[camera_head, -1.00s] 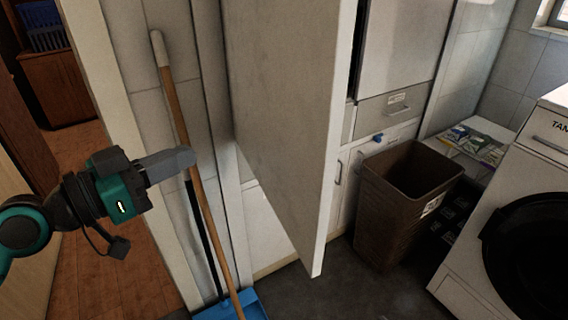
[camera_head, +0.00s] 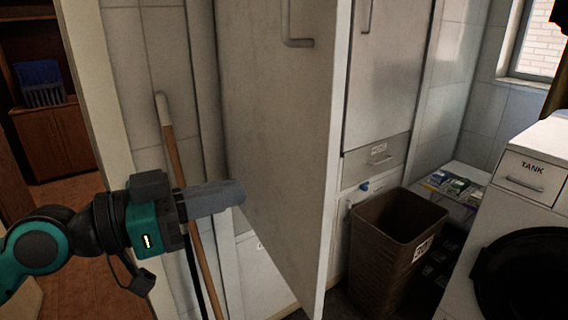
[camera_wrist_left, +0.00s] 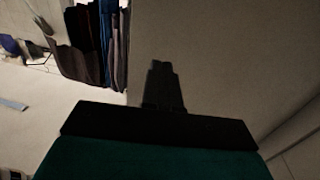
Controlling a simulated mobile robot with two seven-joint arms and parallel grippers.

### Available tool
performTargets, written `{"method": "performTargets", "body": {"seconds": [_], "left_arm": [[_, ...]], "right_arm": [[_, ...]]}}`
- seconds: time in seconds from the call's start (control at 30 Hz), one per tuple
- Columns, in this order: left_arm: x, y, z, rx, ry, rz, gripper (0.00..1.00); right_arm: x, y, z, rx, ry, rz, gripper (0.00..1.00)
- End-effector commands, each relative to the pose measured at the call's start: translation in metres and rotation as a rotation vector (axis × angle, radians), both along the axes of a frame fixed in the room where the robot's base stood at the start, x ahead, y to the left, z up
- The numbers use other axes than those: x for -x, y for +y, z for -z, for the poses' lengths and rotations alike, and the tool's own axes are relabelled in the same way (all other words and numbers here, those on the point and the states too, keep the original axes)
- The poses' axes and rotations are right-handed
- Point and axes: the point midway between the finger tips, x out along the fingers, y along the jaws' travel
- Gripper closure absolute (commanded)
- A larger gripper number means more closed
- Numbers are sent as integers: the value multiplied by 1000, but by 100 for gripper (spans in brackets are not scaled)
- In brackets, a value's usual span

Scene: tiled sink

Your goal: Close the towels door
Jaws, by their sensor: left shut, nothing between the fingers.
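The towels door (camera_head: 282,130) is a tall off-white panel standing ajar in the head view, its free edge swung out toward me. A grey bar handle (camera_head: 294,38) is on its outer face near that edge. The space behind the door is hidden. My left gripper (camera_head: 240,192) is shut and empty, pointing right. Its tips overlap the left part of the door's face; I cannot tell whether they touch. In the left wrist view the dark fingers (camera_wrist_left: 163,85) show in front of a plain pale surface. My right gripper is not in view.
A brown bin (camera_head: 385,255) stands right of the door, below a closed cabinet door (camera_head: 390,80). A washing machine (camera_head: 525,240) is at far right. A broom handle (camera_head: 183,175) leans behind my left arm. Dark cloths (camera_wrist_left: 98,45) hang at upper left in the wrist view.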

Motion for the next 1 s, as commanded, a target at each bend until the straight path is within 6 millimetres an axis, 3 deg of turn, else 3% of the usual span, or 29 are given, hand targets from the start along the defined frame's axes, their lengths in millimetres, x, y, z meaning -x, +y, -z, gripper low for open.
{"method": "performTargets", "body": {"seconds": [0.13,0.5,1.0], "left_arm": [[-11,-22,-5,5,1,2,100],[-35,-66,-1,2,2,0,100],[-42,-77,1,0,1,-2,100]], "right_arm": [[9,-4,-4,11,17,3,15],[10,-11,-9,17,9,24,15],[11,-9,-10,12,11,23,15]]}}
